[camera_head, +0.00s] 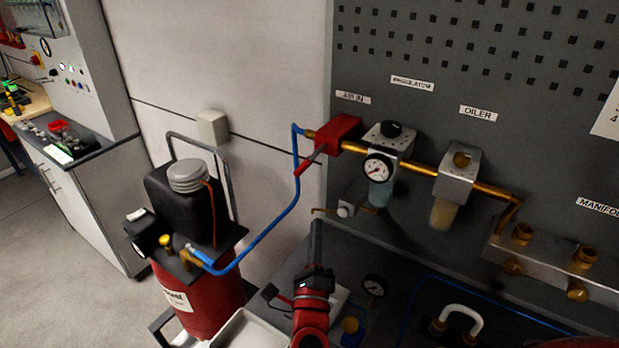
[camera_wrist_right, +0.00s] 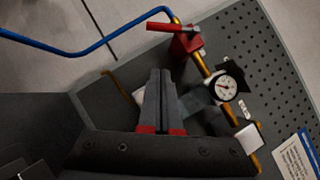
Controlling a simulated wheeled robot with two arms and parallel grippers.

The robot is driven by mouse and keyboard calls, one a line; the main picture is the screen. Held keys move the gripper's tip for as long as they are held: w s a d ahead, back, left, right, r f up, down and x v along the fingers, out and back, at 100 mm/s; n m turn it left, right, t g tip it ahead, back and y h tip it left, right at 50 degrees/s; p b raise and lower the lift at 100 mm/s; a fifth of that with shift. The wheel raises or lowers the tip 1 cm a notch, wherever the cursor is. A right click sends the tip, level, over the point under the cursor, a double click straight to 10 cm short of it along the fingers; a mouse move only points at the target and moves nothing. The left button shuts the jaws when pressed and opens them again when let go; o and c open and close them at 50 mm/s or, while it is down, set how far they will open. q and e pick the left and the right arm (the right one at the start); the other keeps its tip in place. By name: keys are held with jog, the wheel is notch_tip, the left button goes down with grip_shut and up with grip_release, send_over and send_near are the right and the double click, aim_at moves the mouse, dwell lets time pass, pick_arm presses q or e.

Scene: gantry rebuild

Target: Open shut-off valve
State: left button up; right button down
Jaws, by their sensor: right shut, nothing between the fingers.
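The shut-off valve (camera_head: 338,132) is a red block at the AIR IN end of the brass pipe on the grey panel. Its red lever (camera_head: 311,161) slants down and left, crosswise to the pipe. In the right wrist view the valve body (camera_wrist_right: 187,44) is near the top, with the lever (camera_wrist_right: 172,27) beside it. My right gripper (camera_head: 316,226) is below the valve and lever, pointing up toward them, apart from both. Its dark fingers (camera_wrist_right: 161,72) are closed together with nothing between them. My left gripper is not in view.
A blue hose (camera_head: 270,236) runs from the red compressor (camera_head: 200,297) to the valve inlet. The regulator with gauge (camera_head: 378,168) and the oiler (camera_head: 457,172) are right of the valve. A bench with a white tray (camera_head: 246,331) lies below. Space left of the lever is mostly clear.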

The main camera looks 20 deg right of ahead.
aim_at(307, 164)
jog(key=w+d+r+p, duration=0.1)
jog(key=w+r+p, duration=0.3)
jog(key=w, duration=0.6)
jog(key=shift+d+r+p, duration=0.25)
jog(key=shift+r+p, duration=0.15)
jog(key=shift+p, duration=0.15)
